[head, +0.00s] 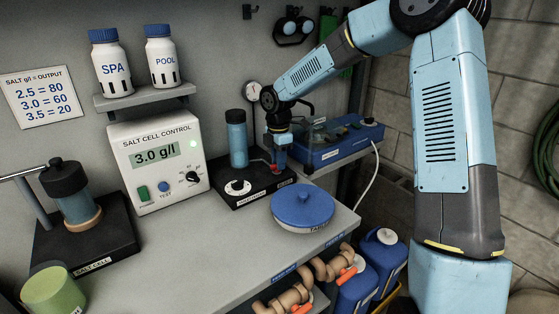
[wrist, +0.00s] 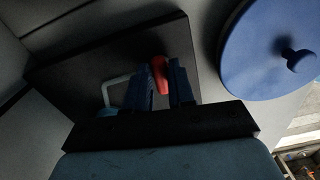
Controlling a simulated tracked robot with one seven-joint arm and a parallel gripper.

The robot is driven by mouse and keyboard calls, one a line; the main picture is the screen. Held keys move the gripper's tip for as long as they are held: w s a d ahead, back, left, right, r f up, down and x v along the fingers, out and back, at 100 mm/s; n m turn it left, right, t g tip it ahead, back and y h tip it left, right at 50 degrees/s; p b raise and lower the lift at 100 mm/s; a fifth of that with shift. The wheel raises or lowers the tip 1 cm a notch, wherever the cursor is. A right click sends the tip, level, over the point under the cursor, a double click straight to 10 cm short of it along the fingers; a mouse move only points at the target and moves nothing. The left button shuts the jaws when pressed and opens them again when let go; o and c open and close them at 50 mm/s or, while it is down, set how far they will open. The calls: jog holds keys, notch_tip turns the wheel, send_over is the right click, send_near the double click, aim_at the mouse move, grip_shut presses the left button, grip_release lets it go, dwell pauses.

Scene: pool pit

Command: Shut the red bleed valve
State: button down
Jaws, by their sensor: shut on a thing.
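The red bleed valve (wrist: 159,72) shows in the wrist view as a small rounded red handle between my two dark fingers. It stands over a black base plate (wrist: 95,65). My gripper (wrist: 167,88) is shut on the red handle. In the head view my gripper (head: 277,163) points down at the right part of the black base (head: 232,198), with a bit of red at its tips. My fingers hide most of the handle, and I cannot tell its turn angle.
A blue lidded tub (head: 303,204) stands close in front of the base. A blue cylinder (head: 237,140) and a white dial knob (head: 238,187) are left of my gripper. A blue case (head: 335,140) lies behind to the right. The bench (head: 190,250) is clear at front.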

jog(key=m, duration=0.4)
jog(key=shift+a+r, duration=0.15)
jog(key=m, duration=0.8)
jog(key=shift+s+m, duration=0.1)
jog(key=shift+m, duration=2.1)
jog(key=c, duration=1.1)
grip_release()
jog(key=shift+s, duration=0.1)
